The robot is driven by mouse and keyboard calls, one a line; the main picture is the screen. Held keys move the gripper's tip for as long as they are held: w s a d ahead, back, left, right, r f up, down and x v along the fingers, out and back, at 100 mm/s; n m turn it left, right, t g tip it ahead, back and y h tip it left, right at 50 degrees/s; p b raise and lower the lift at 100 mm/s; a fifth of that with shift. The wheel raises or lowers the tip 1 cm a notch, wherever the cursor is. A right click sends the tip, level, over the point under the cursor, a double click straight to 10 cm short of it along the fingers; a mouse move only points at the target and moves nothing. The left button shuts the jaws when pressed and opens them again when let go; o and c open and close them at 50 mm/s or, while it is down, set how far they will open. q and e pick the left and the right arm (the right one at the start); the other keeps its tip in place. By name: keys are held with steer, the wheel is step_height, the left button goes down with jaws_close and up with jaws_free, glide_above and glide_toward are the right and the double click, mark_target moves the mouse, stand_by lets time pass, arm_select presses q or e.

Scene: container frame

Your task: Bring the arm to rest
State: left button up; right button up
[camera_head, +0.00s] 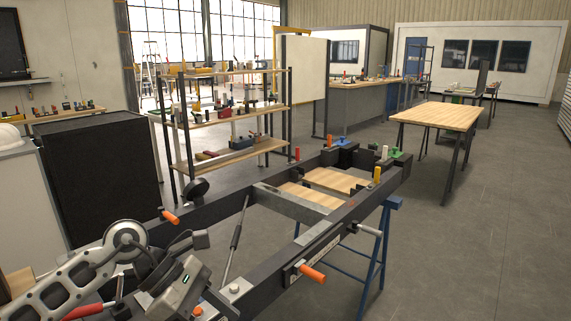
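The dark container frame (340,214) runs from the lower left to the middle of the view, with a grey crossbar (292,202) between its long beams. Neither of my grippers can be made out in the head view. A silver, perforated arm-like piece (72,283) comes in at the lower left. It meets dark round parts and a grey block (182,288) at the frame's near end; I cannot tell whether it is mine or a machine.
Orange-handled parts (312,273) stick out of the frame. A blue trestle leg (372,262) stands under it. A shelf rack (232,118) with tools and a black cabinet (100,175) stand to the left. A wooden table (440,115) stands at the right back; the right floor is clear.

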arm_select(q)
steer(key=s+d+r+n+t+h, duration=0.4)
steer(key=d+r+n+t+h, duration=0.1)
steer(key=d+n+h, duration=0.7)
steer(key=a+f+n+t+y, duration=0.6)
steer(key=n+t+y, duration=0.1)
steer(key=n, duration=0.9)
steer(key=a+f+n+t+y, duration=0.6)
steer(key=a+f+n+y, duration=0.1)
steer(key=n, duration=0.9)
steer(key=s+a+f+n+g+y, duration=0.2)
steer(key=s+f+n+g, duration=0.3)
steer(key=s+f+n, duration=0.3)
step_height(320, 180, down, 3)
steer(key=shift+s+a+r+g+y, duration=0.1)
steer(key=shift+s+a+g+y, duration=0.3)
steer(key=shift+s+y, duration=0.6)
